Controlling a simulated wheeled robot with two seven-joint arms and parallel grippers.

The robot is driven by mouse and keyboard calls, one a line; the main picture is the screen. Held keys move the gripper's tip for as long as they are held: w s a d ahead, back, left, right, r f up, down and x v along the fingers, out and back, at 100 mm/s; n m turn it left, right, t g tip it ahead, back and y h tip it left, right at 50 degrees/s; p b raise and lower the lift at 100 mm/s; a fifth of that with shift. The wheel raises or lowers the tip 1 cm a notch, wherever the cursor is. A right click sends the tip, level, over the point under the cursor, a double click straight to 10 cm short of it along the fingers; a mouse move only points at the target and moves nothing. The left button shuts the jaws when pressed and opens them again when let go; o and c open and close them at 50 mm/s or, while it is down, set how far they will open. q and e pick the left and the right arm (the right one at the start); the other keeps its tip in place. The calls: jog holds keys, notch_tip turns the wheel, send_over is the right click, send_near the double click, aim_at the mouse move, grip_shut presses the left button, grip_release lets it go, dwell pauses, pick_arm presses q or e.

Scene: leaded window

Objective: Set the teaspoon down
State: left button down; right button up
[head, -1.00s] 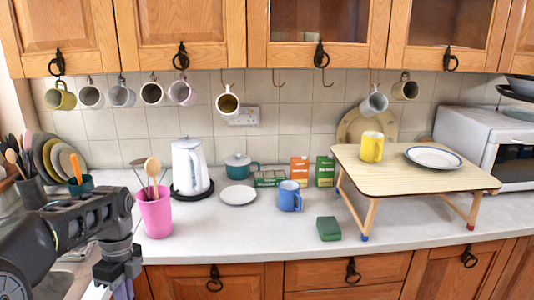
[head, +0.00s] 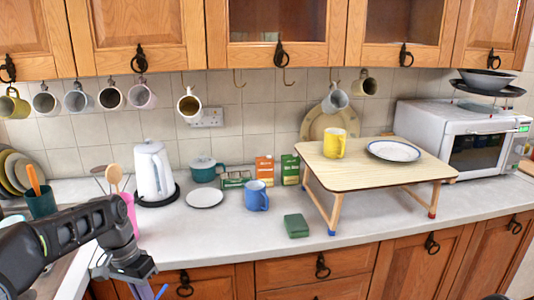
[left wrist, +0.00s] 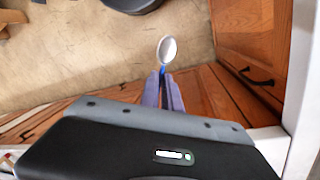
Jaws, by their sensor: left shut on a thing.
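My left gripper (head: 148,291) hangs at the bottom left of the head view, in front of the counter edge. Its fingers are partly cut off by the frame. In the left wrist view the gripper (left wrist: 164,84) is shut on the teaspoon (left wrist: 168,49), which has a pale oval bowl and a blue handle. The bowl points away from the fingers, above the floor beside the wooden cabinet fronts. In the head view only a bit of blue shows by the fingers. My right gripper is not in view.
A white counter (head: 225,240) has free room at its front middle. On it are a pink cup (head: 131,214), kettle (head: 153,172), white plate (head: 205,198), blue mug (head: 256,196), green block (head: 296,225) and a folding tray table (head: 370,178) with a yellow mug (head: 335,143) and plate (head: 393,151).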

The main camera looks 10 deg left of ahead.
pick_arm(q)
jog(key=w+d+f+n, duration=0.1)
jog(key=w+d+f, duration=0.1)
jog(key=d, duration=0.6)
jog(key=w+d+f+n, duration=0.1)
jog(key=w+d+f, duration=0.1)
jog(key=d, duration=0.6)
jog(key=shift+w+f, duration=0.35)
jog(key=shift+w, duration=0.15)
